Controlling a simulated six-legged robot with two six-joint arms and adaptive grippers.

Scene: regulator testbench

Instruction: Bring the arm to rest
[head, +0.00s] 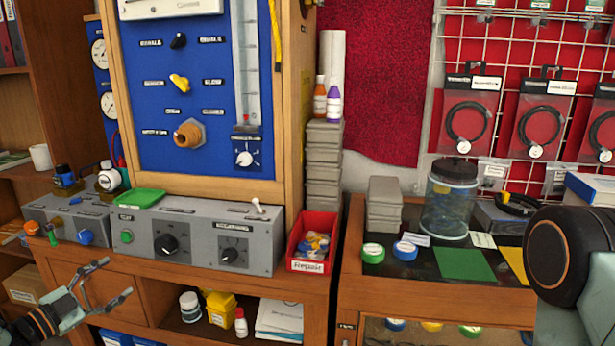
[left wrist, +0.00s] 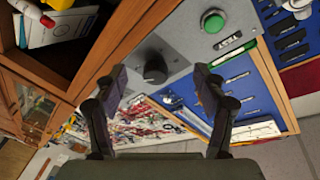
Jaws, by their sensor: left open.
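My left gripper (head: 114,278) is at the lower left of the head view, in front of the wooden cabinet and below the grey control boxes. Its two fingers are spread with nothing between them. The left wrist view shows the same open fingers (left wrist: 159,82), with a black knob (left wrist: 155,67) and a green button (left wrist: 213,21) of the grey box beyond them. A part of my other arm stands at the right edge of the head view; its gripper is not in view.
A grey control box (head: 190,237) stands on the wooden bench below a blue gauge panel (head: 200,90). A red parts bin (head: 312,242) is to its right. The open shelf below holds a yellow container (head: 221,308) and bottles. A clear jar (head: 449,199) stands on the right bench.

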